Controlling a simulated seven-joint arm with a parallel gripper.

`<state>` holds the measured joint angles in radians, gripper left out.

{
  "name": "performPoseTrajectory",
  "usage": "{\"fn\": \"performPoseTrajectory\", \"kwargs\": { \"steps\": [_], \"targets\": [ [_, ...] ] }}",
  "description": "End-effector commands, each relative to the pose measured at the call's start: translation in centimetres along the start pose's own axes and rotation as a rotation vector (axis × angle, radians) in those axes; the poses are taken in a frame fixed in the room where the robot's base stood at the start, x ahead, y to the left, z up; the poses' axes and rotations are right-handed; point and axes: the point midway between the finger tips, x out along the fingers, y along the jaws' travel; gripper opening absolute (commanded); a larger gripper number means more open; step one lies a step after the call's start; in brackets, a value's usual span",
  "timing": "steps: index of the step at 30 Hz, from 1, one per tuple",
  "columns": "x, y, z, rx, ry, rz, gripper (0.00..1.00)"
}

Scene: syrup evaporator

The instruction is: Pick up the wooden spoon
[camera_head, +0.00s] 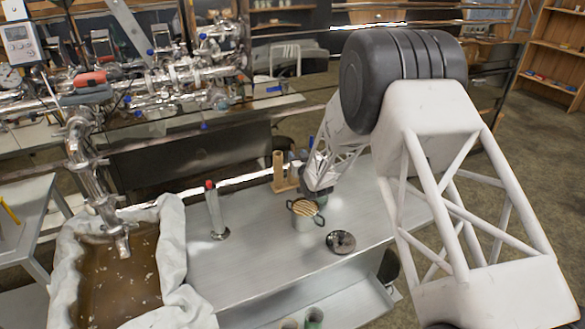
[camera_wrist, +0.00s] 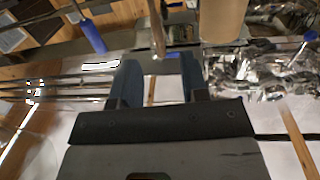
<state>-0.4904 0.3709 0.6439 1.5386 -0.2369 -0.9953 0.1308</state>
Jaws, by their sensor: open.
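A thin upright wooden stick (camera_wrist: 157,27), which looks like the wooden spoon's handle, shows at the top of the wrist view. It lines up with the gap between my fingers, and its upper part is cut off. I cannot pick the spoon out surely in the head view. My gripper (camera_wrist: 157,72) is open with its two dark blue fingers apart, and I see nothing held between them. In the head view my arm's end hangs over the metal table (camera_head: 250,262), beside upright wooden pieces (camera_head: 279,166); the fingers are hard to make out there.
A metal pot with a slatted wooden top (camera_head: 306,213) and a round metal lid (camera_head: 341,242) are close by. A red-topped upright cylinder (camera_head: 213,208) stands farther left. A cloth-lined basin of brown liquid (camera_head: 120,275) is at lower left. A thick wooden cylinder (camera_wrist: 223,20) is right of the stick.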

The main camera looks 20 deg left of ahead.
Motion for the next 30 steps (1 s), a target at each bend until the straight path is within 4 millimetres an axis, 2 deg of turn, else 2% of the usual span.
{"fn": "performPoseTrajectory", "kwargs": {
  "steps": [14,30],
  "targets": [
    [0.6,0.0,0.0,0.000,0.000,0.000,0.41],
    [5.4,0.0,0.0,0.000,0.001,-0.001,0.41]
  ]
}}
